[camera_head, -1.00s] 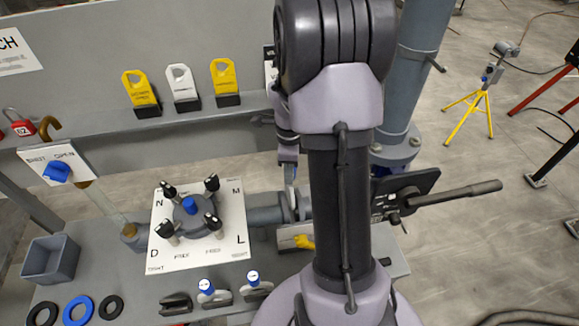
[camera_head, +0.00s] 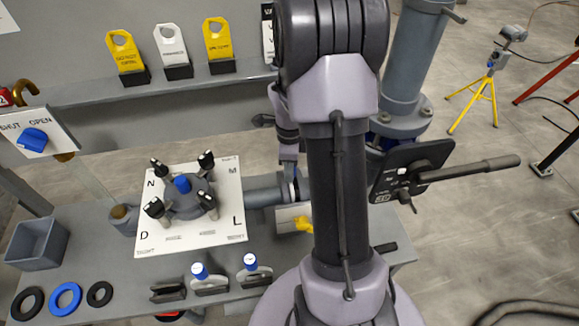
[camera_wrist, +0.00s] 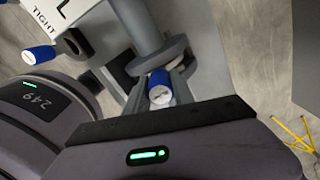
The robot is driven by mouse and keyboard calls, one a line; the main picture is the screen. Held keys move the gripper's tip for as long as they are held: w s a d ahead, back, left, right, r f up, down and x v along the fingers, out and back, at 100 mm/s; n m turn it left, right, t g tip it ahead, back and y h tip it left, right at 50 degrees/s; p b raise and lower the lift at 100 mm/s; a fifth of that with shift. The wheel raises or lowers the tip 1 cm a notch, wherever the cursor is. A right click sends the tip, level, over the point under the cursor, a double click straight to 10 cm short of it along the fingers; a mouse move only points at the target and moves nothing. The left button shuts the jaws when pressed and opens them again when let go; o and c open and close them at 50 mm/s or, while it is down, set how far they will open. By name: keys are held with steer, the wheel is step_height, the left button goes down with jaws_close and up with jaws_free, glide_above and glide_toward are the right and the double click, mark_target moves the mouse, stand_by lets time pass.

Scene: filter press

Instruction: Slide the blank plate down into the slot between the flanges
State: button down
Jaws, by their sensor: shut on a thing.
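My gripper (camera_wrist: 160,88) is shut around a blue knob with a white top, which I take to be the handle of the blank plate (camera_wrist: 159,93). The plate's body below the knob is hidden by my gripper. A grey flange (camera_wrist: 160,54) on the end of the pipe lies close beside the knob in the wrist view. In the head view my gripper (camera_head: 288,158) points down over the pipe end, and the pipe (camera_head: 262,190) comes in from the left. My arm hides the far flange and most of the slot, so I cannot tell whether the plate is in it.
A white board with a four-handled valve (camera_head: 184,196) stands left of the pipe. Two blue-knobbed pieces (camera_head: 201,272) stand at the bench front. A black panel with a long lever (camera_head: 468,170) sticks out right of my arm. Several tags stand on the back shelf (camera_head: 218,45).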

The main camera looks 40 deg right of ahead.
steer(key=shift+f+b, duration=0.3)
steer(key=shift+f, duration=0.25)
steer(key=c, duration=1)
jaws_free()
steer(key=shift+r, duration=0.1)
step_height(320, 180, up, 17)
steer(key=p, duration=0.3)
steer(key=shift+r+p, duration=0.15)
steer(key=shift+p, duration=0.25)
steer(key=shift+a, duration=0.1)
